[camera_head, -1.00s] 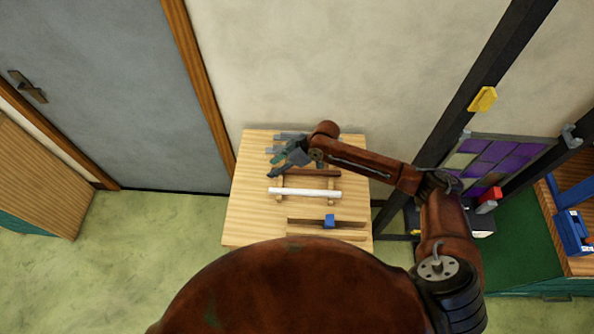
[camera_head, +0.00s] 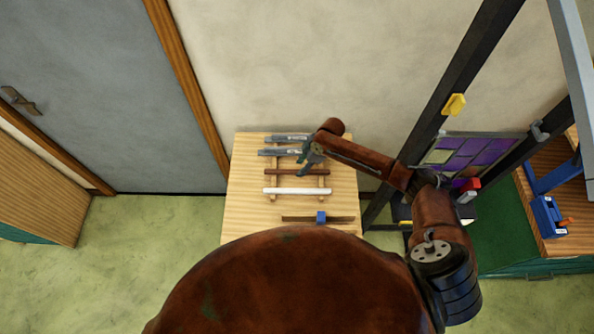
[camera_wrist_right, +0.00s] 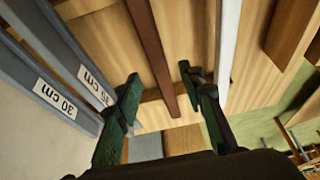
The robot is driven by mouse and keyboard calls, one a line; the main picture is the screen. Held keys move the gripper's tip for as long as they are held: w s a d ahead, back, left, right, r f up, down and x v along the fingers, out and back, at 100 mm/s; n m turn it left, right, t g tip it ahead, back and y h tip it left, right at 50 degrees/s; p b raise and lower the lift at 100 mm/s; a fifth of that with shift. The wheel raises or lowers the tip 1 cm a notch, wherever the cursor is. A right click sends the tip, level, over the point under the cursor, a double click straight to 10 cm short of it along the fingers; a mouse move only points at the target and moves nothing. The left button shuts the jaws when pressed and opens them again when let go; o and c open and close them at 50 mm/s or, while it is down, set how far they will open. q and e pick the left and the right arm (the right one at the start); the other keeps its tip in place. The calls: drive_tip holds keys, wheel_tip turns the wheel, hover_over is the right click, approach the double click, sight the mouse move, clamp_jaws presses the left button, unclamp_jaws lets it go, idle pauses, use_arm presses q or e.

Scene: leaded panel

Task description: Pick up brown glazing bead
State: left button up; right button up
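The brown glazing bead (camera_head: 290,172) is a thin dark-brown strip lying across two wooden supports on the small table. It also shows in the right wrist view (camera_wrist_right: 152,50), running down between the fingers. My right gripper (camera_head: 304,166) is over the right part of the bead. In the right wrist view my right gripper (camera_wrist_right: 160,80) is open, one dark-green finger on each side of the bead, with visible gaps. I cannot tell the exact height of the fingertips over the bead. My left gripper is not in view.
A white strip (camera_head: 290,191) lies beside the bead on the near side. A brown strip with a blue block (camera_head: 321,217) lies nearer on the table (camera_head: 245,205). A dark frame post (camera_head: 440,110) stands to the right.

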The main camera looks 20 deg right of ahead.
drive_tip(key=shift+x, duration=1.35)
drive_tip(key=shift+c, duration=0.4)
clamp_jaws()
